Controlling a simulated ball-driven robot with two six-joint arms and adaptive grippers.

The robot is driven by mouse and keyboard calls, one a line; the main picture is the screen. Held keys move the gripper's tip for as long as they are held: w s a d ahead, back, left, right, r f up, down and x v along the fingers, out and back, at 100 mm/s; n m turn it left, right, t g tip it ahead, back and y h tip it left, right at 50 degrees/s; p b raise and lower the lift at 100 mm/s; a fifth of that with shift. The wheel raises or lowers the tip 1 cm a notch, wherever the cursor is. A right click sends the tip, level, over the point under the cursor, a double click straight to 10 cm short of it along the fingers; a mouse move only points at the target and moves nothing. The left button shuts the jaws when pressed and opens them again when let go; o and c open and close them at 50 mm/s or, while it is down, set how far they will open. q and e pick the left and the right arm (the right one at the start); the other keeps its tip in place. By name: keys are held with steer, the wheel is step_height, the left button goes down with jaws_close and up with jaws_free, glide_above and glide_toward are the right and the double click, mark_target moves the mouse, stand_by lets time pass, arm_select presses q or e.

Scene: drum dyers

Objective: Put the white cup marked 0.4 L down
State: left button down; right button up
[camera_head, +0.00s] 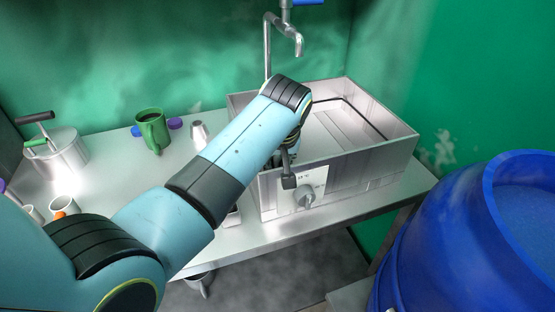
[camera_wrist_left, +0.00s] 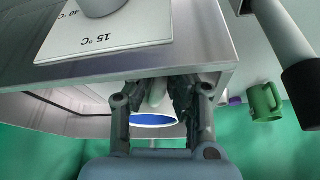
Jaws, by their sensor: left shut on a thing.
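My left gripper (camera_wrist_left: 160,88) is shut on a white cup with a blue inside (camera_wrist_left: 153,121). In the left wrist view the cup shows between and past the fingers; no 0.4 L mark can be read. In the head view my left arm reaches to the front left corner of the metal sink (camera_head: 345,180). There my forearm hides the cup and most of the gripper. I cannot tell whether the cup touches anything. My right gripper is in neither view.
The sink front has a dial (camera_head: 306,197) and a dark-ended lever (camera_head: 288,180). A green mug (camera_head: 153,131) and a metal cup (camera_head: 198,134) stand on the metal table (camera_head: 108,160). A pot (camera_head: 60,155) stands at the left. A blue drum (camera_head: 440,245) is at the right.

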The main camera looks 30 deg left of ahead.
arm_select(q)
steer(key=shift+f, duration=0.4)
steer(key=c, duration=1.2)
jaws_free()
steer(key=shift+w+r, duration=0.1)
steer(key=shift+r, duration=0.15)
step_height(320, 180, up, 9)
steer(key=shift+r, duration=0.2)
